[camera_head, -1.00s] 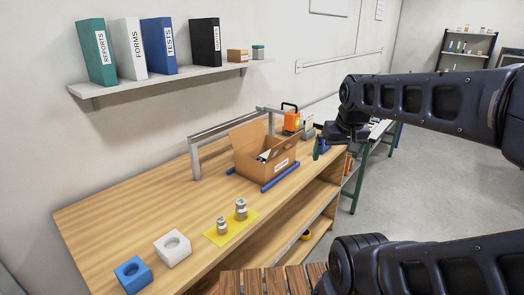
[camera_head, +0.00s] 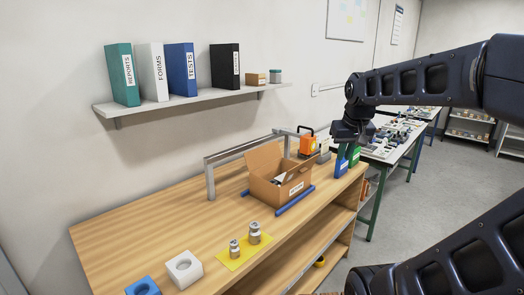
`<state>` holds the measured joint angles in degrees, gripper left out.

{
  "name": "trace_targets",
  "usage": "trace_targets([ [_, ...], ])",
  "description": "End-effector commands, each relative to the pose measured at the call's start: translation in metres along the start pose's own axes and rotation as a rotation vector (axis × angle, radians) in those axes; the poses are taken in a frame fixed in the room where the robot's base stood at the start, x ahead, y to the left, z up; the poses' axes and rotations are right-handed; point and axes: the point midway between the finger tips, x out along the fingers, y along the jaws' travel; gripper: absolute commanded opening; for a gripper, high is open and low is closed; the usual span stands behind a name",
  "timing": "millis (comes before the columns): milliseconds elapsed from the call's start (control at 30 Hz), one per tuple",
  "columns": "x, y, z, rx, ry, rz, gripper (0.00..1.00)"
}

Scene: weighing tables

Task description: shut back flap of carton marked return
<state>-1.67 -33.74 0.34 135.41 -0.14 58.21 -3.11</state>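A brown cardboard carton (camera_head: 276,192) with a white label on its front stands on the wooden table between blue bars. Its back flap (camera_head: 263,160) stands up, leaning backward, and the top is open with dark and pale items inside. The label is too small to read. My gripper (camera_head: 348,150) is in the air to the right of the carton, above the table's far right end, apart from the carton. Green and blue parts show at or behind its fingers. I cannot tell whether it is open or shut.
A grey metal frame (camera_head: 209,180) stands behind the carton. An orange item with a black handle (camera_head: 307,145) is at the back right. Metal weights (camera_head: 255,233) on a yellow mat, a white block (camera_head: 182,269) and a blue block (camera_head: 143,287) are at the front left. A shelf (camera_head: 190,104) with binders hangs above.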

Motion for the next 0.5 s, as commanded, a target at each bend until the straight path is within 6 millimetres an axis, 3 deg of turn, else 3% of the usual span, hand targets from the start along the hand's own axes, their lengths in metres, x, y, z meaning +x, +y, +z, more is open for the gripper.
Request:
trace_targets([
  [33,-0.002,-0.002,-0.017,-0.017,-0.012,-0.003,0.02],
  [267,-0.009,-0.009,-0.089,-0.096,-0.054,-0.013,0.0],
  [500,-0.005,-0.022,-0.164,-0.177,-0.098,-0.025,0.0],
])
